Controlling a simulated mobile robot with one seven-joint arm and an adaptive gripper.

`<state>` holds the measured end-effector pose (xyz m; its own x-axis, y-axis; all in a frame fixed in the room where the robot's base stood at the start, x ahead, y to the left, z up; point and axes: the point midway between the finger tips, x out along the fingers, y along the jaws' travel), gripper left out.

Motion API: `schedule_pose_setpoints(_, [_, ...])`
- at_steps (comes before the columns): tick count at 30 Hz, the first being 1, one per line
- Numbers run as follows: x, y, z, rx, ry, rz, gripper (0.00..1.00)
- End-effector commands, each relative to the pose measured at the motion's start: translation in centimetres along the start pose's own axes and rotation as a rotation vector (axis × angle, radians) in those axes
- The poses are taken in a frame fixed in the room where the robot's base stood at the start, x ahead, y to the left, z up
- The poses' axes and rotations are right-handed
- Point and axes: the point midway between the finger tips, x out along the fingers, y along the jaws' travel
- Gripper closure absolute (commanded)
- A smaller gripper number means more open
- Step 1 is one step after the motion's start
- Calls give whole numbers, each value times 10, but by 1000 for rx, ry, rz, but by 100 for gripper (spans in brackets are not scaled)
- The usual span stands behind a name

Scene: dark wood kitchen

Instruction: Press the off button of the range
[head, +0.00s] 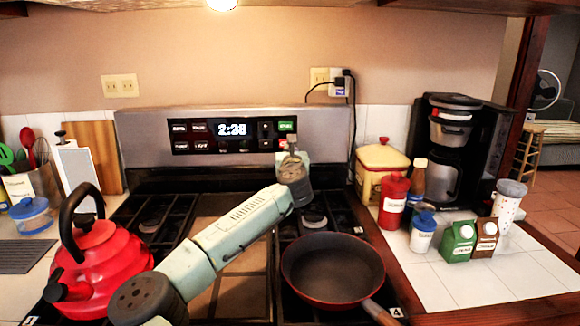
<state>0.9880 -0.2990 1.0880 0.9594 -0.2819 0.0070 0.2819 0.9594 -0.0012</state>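The range (240,305) stands in the middle, with a grey back panel (140,124) behind its burners. The black control panel (222,146) carries a clock reading 2:38 and several small buttons. A green button (286,126) is at its upper right; most button labels are too small to read, so I cannot tell which is off. My arm reaches from the lower left over the burners. My gripper (291,142) is in front of the panel's lower right corner, below the green button, and hides part of it. I cannot tell whether it touches the panel or how its fingers stand.
A red kettle (104,260) sits on the left burners and a dark pan (333,270) on the right front burner. A coffee maker (456,150), yellow canister (381,160), red bottle (394,202) and small cartons (459,241) crowd the right counter.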

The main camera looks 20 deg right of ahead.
Motion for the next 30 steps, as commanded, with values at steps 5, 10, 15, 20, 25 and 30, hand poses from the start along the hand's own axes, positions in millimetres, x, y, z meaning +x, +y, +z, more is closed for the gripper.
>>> schedule_pose_setpoints(5, [-39,1,-6,1,-1,-1,100])
schedule_pose_setpoints(10, [-68,0,-4,0,-1,-1,100])
schedule_pose_setpoints(15, [-84,0,-3,1,0,0,100])
schedule_pose_setpoints(20, [-87,0,-2,0,1,0,100])
schedule_pose_setpoints(25, [-87,0,-2,0,1,0,100])
schedule_pose_setpoints(30, [-87,0,-2,0,1,0,100])
